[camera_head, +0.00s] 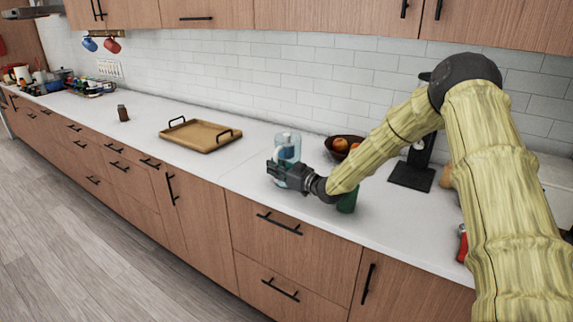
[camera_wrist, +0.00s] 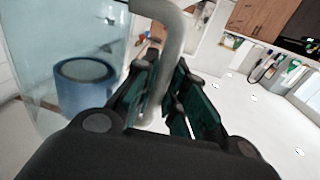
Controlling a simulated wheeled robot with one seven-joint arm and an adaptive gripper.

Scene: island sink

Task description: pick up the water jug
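The water jug (camera_head: 287,150) is clear with a blue lower part and stands upright at the counter, partly hidden by my gripper (camera_head: 275,172). I cannot tell whether its base touches the counter. In the wrist view the jug (camera_wrist: 60,65) fills the left side, and its pale curved handle (camera_wrist: 172,42) runs down between the fingers. My gripper (camera_wrist: 163,95) is at the handle, its dark green-padded fingers drawn in close on both sides of it. The fingers look shut on the handle; the lower part of the handle is hidden.
A wooden tray (camera_head: 201,137) with black handles lies left of the jug. A fruit bowl (camera_head: 336,155) stands to its right, near a green object (camera_head: 348,200) under my arm. A black stand (camera_head: 412,175) is farther right. The counter front before the jug is clear.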

